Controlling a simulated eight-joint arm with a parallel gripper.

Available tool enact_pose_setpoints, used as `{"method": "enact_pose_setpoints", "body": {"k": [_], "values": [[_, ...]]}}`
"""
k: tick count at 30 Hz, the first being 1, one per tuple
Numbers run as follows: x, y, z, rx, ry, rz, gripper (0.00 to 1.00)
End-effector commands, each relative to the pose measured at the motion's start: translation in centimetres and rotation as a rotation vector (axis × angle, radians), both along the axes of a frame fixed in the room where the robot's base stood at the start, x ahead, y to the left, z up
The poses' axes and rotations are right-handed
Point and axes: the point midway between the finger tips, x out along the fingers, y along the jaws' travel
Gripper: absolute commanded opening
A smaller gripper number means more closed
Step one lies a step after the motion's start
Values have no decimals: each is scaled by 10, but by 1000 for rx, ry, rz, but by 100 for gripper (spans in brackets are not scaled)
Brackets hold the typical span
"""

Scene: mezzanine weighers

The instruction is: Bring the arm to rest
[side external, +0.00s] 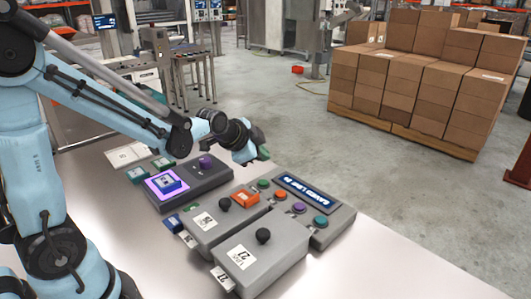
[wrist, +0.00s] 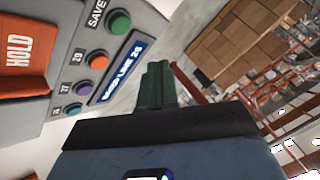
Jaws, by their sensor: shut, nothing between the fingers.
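My gripper (side external: 262,153) is in the air above the back of the table, close behind the grey control boxes. Its dark green fingers are shut and empty, and they also show in the wrist view (wrist: 156,84). My arm reaches in from the left with its elbow bent. A grey panel (side external: 340,217) with a lit blue display (side external: 305,191) lies to the right of and below the gripper. In the wrist view the orange HOLD key (wrist: 25,50) and the green SAVE button (wrist: 119,22) are at the left, apart from the fingers.
Two grey boxes with black knobs (side external: 263,236) stand at the front. A darker unit with a purple knob (side external: 205,161) and a purple-lit plate holding a blue block (side external: 168,182) is behind them. The metal table (side external: 400,270) is bare at front right. Stacked cartons (side external: 430,80) stand on the floor beyond.

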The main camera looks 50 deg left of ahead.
Motion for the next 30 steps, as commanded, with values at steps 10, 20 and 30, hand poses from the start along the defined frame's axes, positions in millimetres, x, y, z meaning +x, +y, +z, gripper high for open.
{"method": "enact_pose_setpoints", "body": {"k": [10,20,30], "values": [[-2,-1,2,-8,2,5,0],[-59,-30,28,-205,50,165,0],[-136,-56,34,-437,120,400,0]]}}
